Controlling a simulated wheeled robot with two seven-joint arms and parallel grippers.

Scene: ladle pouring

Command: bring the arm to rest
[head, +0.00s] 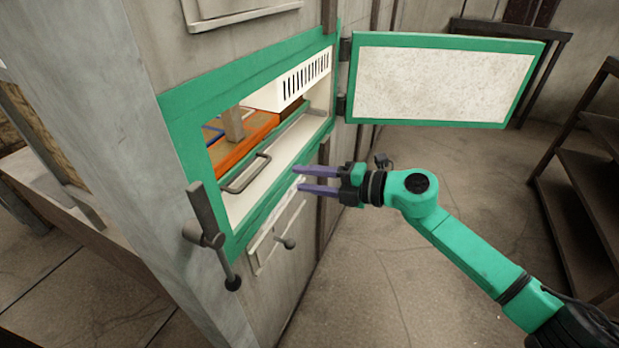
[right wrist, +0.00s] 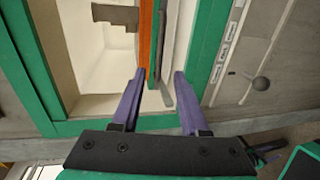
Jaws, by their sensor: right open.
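My right gripper (head: 300,180) is open and empty, its two purple fingers pointing left toward the front of a furnace-like cabinet (head: 325,210). In the right wrist view the gripper (right wrist: 158,78) shows its two fingers apart, with nothing between them that I can tell is held. My right arm (head: 470,250) is green and reaches in from the lower right. My left gripper is not in view.
The cabinet's green-framed opening (head: 330,128) holds an orange tray (head: 245,150) with a grey bar handle (head: 246,174). The door (head: 440,80) stands open to the right. A latch lever (head: 205,235) sticks out at the left. A dark shelf (head: 580,170) stands right; floor between is clear.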

